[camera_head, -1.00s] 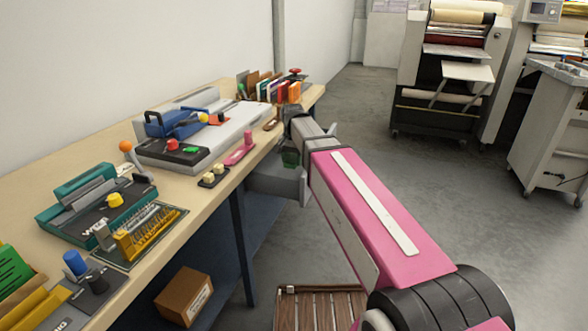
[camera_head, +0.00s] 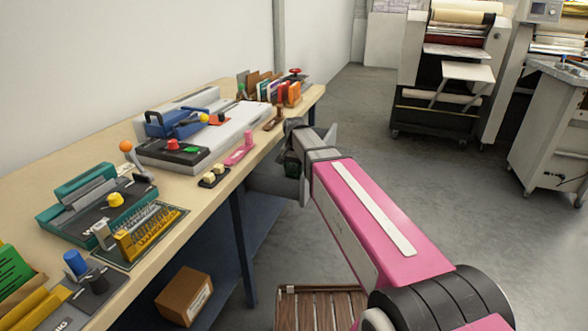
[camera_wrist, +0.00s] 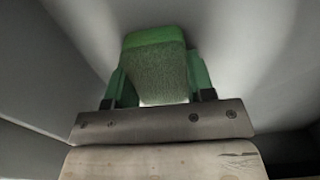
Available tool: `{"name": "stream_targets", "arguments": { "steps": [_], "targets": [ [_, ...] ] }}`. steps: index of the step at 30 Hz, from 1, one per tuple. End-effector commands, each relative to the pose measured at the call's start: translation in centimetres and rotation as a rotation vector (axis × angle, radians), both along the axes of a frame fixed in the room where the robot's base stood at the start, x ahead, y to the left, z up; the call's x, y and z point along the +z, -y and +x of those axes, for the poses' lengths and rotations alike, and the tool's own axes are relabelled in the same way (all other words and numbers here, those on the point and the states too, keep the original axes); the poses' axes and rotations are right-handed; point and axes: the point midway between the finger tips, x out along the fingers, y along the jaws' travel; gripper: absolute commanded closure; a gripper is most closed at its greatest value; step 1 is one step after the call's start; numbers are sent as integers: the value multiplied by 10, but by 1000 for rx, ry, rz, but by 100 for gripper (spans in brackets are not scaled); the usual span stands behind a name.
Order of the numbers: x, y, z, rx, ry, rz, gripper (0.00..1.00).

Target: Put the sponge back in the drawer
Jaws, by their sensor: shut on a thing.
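The green sponge (camera_wrist: 158,72) is between the fingers of my gripper (camera_wrist: 157,88) in the wrist view. It has a bright green top band and a rough, darker green face. My gripper (camera_head: 292,165) is shut on it, at the open grey drawer (camera_head: 266,184) under the workbench's right part. In the wrist view, smooth grey surfaces of the drawer (camera_wrist: 45,75) surround the sponge. I cannot tell whether the sponge touches the drawer floor. In the head view, my gripper and arm hide part of the drawer, and the sponge is hard to make out.
The workbench (camera_head: 215,180) carries a teal binding machine (camera_head: 85,205), a white-grey machine (camera_head: 225,130) and small tools near its front edge. A cardboard box (camera_head: 184,294) sits below. A slatted wooden thing (camera_head: 320,308) stands on the floor. Floor to the right is open.

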Motion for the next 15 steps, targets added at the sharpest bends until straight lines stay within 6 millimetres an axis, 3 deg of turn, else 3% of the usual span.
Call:
{"name": "stream_targets", "arguments": {
  "steps": [2,3,5,15],
  "targets": [
    [-2,0,0,0,0,0,73],
    [-2,0,0,0,0,0,44],
    [-2,0,0,0,0,0,25],
    [0,0,0,0,0,0,25]
  ]
}}
